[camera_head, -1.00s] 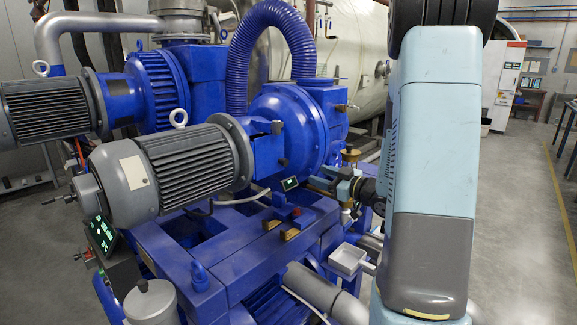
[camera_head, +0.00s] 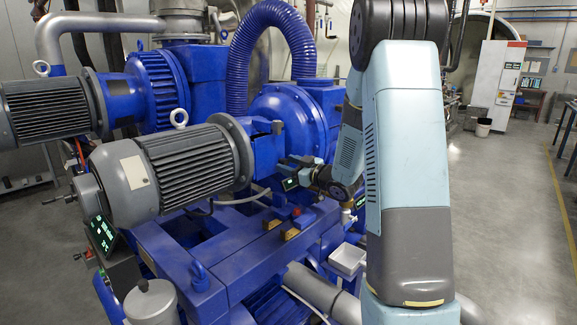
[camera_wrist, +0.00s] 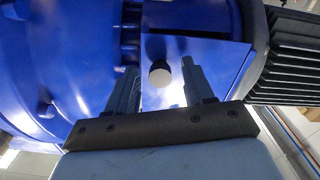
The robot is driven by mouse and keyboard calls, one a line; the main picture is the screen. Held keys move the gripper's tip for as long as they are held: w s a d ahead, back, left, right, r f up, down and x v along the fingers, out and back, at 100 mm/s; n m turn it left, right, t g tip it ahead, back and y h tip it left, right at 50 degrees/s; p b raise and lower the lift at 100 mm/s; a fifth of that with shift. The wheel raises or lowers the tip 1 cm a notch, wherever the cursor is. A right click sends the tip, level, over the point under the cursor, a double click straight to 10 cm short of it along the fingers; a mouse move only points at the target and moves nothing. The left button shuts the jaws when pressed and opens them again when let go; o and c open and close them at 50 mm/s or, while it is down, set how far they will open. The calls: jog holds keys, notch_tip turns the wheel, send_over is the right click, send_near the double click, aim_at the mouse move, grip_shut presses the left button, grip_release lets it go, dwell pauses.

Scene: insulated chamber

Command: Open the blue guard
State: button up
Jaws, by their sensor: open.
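The blue guard (camera_head: 264,142) is the boxy cover between the grey motor and the round blue pump housing; it looks closed. In the wrist view the guard (camera_wrist: 215,55) is a smooth blue plate, with a small dark knob (camera_wrist: 159,74) and a pale round spot beside it. My gripper (camera_head: 286,164) is just below and right of the guard in the head view. In the wrist view my gripper (camera_wrist: 159,68) is open, one finger on each side of the knob. I cannot tell whether the fingers touch it.
The grey ribbed motor (camera_head: 180,165) is left of the guard, and the blue pump housing (camera_head: 300,120) is right and behind. A blue hose (camera_head: 238,70) arches above. Open floor (camera_head: 510,220) is at right.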

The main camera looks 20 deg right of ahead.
jog(key=shift+w+a, duration=0.1)
jog(key=shift+w, duration=0.1)
jog(key=shift+c, duration=0.5)
grip_shut()
